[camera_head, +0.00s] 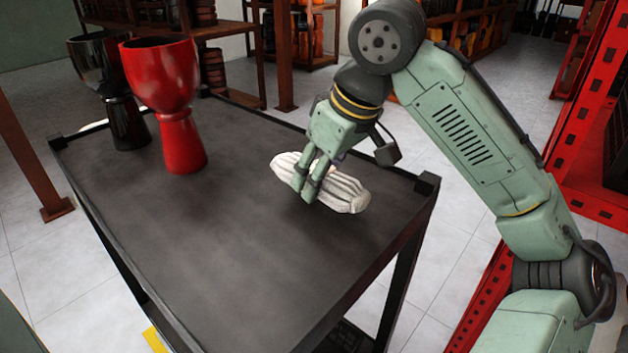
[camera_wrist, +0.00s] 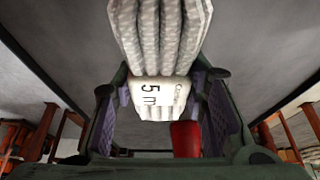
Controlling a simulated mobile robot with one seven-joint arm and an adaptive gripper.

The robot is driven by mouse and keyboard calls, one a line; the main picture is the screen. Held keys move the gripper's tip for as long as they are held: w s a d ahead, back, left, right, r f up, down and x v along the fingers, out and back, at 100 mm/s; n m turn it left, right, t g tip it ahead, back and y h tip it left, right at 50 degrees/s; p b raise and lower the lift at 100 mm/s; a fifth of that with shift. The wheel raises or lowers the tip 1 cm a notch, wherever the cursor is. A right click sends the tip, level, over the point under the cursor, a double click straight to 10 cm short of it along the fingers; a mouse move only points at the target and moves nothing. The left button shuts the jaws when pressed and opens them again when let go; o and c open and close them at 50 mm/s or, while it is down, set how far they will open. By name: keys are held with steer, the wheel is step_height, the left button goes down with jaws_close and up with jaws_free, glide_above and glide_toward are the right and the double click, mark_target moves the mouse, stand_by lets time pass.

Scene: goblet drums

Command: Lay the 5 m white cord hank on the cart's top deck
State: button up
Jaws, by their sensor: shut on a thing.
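The white cord hank (camera_head: 341,191) is at the right part of the cart's dark top deck (camera_head: 230,250). My gripper (camera_head: 306,192) is shut on the middle of the hank from above. The hank is level or nearly so and very close to the deck surface. I cannot tell whether it touches the deck. The fingers hide part of its middle.
A red goblet drum (camera_head: 182,140) and a black goblet drum (camera_head: 125,120) stand at the deck's back left. The deck has a low rim and raised corner posts (camera_head: 428,183). Its front and middle are clear. A red shelf rack (camera_head: 590,130) stands at the right.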

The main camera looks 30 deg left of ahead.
mark_target(316, 204)
steer(key=shift+w+a, duration=0.5)
steer(key=shift+a, duration=0.25)
steer(key=shift+f, duration=1.85)
steer(key=shift+f, duration=0.5)
steer(key=o, duration=1.2)
steer(key=shift+f, duration=0.2)
steer(key=shift+c, duration=0.2)
steer(key=shift+r, duration=0.3)
steer(key=v, duration=1.2)
steer(key=shift+r, duration=0.45)
